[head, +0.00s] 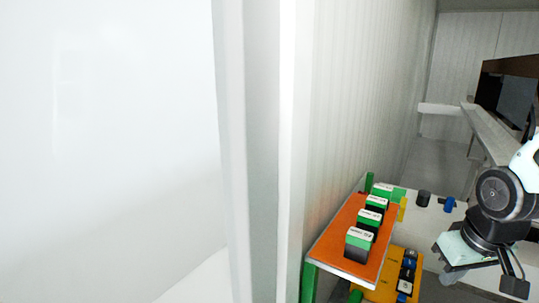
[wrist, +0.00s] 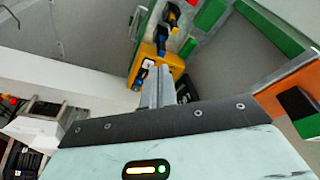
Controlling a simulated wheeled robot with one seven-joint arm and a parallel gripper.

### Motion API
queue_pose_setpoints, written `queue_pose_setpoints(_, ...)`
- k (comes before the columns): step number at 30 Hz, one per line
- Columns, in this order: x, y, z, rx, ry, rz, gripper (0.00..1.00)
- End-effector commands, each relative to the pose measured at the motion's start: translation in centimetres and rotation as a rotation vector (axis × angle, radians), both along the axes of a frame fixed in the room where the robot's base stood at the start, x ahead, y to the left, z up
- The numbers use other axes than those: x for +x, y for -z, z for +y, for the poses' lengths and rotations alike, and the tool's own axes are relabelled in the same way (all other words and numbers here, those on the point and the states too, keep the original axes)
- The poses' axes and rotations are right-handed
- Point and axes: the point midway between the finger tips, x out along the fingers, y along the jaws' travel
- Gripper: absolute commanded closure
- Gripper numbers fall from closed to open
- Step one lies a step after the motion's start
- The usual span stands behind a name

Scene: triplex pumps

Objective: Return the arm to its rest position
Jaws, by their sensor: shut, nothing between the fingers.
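My gripper (wrist: 153,75) shows in the wrist view as two grey fingers side by side, shut and empty, beyond the dark plate of my wrist. Past the fingertips, lower down in the scene, is a yellow block (wrist: 172,66) with blue and black parts. I cannot tell the gap between it and the fingers. In the head view my arm is bent at the right edge, with its pale green wrist part beside the tables. The fingers cannot be made out there.
An orange board (head: 335,243) on green posts carries several green-and-black boxes (head: 361,239). Below it is a yellow tray (head: 385,290) with small parts. A white table (head: 418,228) holds a black cylinder (head: 424,197) and a blue one (head: 449,204). A white wall fills the left.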

Motion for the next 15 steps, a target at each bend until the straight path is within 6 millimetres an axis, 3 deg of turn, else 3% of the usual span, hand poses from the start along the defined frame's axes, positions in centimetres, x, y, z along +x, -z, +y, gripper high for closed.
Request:
queue_pose_setpoints(2,-2.3,-0.8,0.8,0.029,0.060,0.028,1.00)
queue_pose_setpoints(4,-3.2,1.2,3.6,0.036,-0.007,0.058,1.00)
queue_pose_setpoints(8,-5.4,3.4,8.8,0.037,-0.172,0.107,1.00)
queue_pose_setpoints(12,-9.1,5.8,14.0,0.024,-0.360,0.164,1.00)
queue_pose_setpoints(15,-12.0,7.1,16.7,0.008,-0.481,0.203,1.00)
